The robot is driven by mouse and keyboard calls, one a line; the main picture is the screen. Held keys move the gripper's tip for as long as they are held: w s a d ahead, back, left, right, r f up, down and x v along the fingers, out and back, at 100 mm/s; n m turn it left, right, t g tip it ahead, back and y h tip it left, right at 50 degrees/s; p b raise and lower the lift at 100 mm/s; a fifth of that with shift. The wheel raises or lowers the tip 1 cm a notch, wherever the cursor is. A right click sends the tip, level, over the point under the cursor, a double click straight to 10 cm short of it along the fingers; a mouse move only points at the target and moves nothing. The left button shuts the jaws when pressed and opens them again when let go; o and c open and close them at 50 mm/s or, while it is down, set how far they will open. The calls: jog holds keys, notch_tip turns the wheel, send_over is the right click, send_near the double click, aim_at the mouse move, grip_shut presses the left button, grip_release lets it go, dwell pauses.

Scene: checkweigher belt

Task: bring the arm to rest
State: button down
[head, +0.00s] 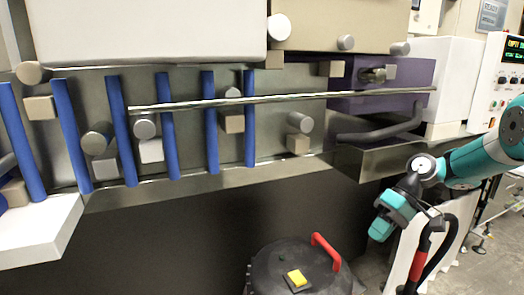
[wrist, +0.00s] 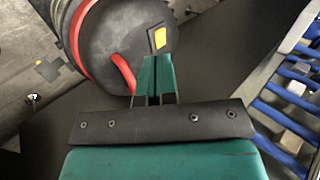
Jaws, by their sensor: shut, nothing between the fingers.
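My gripper (head: 379,234) hangs low at the right in the head view, at the end of my teal arm, in front of the dark base below the belt. It points down and to the left. In the wrist view its two teal fingers (wrist: 156,68) are together with nothing between them. It touches nothing that I can see.
A round black drum (head: 270,262) with a red handle and yellow patch stands on the floor below. Above is the belt with blue rollers (head: 168,125), small grey and beige parts, and a long metal rail (head: 290,97). A purple housing (head: 415,75) is at the right.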

jog(key=s+a+r+t+h+p, duration=0.1)
jog(key=s+a+r+h+p, duration=0.1)
jog(key=s+a+r, duration=1)
jog(key=s+r+n+t, duration=0.1)
jog(key=s+r, duration=0.1)
jog(key=s, duration=0.6)
jog(key=s+r+t+h+p, duration=0.1)
jog(key=s+r, duration=0.1)
jog(key=s, duration=0.7)
jog(key=shift+a+r+n+p, duration=0.3)
jog(key=shift+a+r+n, duration=0.05)
jog(key=shift+n, duration=0.05)
